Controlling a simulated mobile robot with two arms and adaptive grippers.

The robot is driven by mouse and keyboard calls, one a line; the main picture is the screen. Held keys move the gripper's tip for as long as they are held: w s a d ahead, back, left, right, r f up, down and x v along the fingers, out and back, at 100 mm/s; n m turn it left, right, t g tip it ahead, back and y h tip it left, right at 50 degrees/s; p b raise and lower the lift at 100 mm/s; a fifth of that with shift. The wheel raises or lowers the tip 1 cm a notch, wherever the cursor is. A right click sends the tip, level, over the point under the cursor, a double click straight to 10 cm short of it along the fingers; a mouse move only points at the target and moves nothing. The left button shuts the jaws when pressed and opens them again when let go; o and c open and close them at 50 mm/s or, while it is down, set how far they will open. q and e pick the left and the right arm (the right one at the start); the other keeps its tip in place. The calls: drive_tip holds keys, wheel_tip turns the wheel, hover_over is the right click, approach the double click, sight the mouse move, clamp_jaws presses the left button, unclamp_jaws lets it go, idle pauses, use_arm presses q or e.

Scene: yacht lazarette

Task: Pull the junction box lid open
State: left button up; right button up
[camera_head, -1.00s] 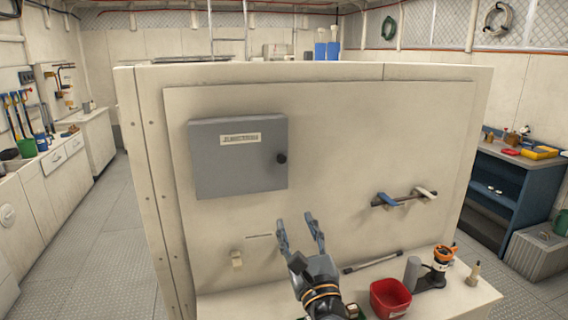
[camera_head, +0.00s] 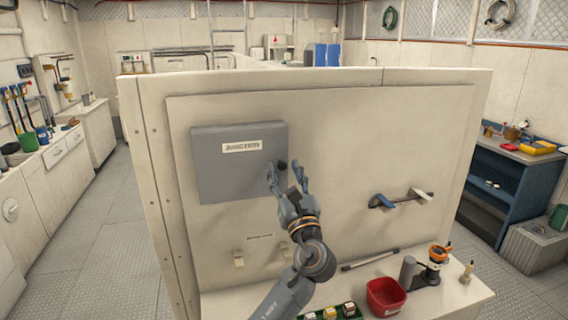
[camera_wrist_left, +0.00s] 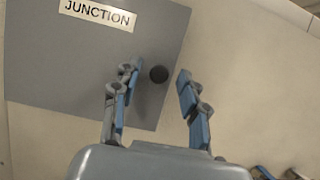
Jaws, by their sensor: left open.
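The grey junction box (camera_head: 228,180) is mounted on the cream panel, and its lid is closed. A white label (camera_head: 242,147) is on the lid, and it reads "JUNCTION" in the left wrist view (camera_wrist_left: 97,13). A dark round knob (camera_wrist_left: 159,74) sits near the lid's right edge; in the head view the knob (camera_head: 281,165) is partly covered by my fingers. My left gripper (camera_head: 286,172) is open in front of the knob. In the left wrist view the knob shows between the two fingertips (camera_wrist_left: 157,78), with gaps on both sides. My right gripper is not in view.
A ledge below the panel holds a red bin (camera_head: 387,297), a tray of small items (camera_head: 330,312), and an orange-topped tool (camera_head: 438,254). A blue-handled valve (camera_head: 384,201) is on the panel to the right.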

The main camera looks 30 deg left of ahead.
use_arm(q)
drive_tip(key=shift+w+a+r, duration=0.15)
drive_tip(key=shift+w+a, duration=0.15)
drive_tip(key=shift+a, duration=0.05)
drive_tip(key=shift+c, duration=0.2)
clamp_jaws()
drive_tip(key=shift+d, duration=0.1)
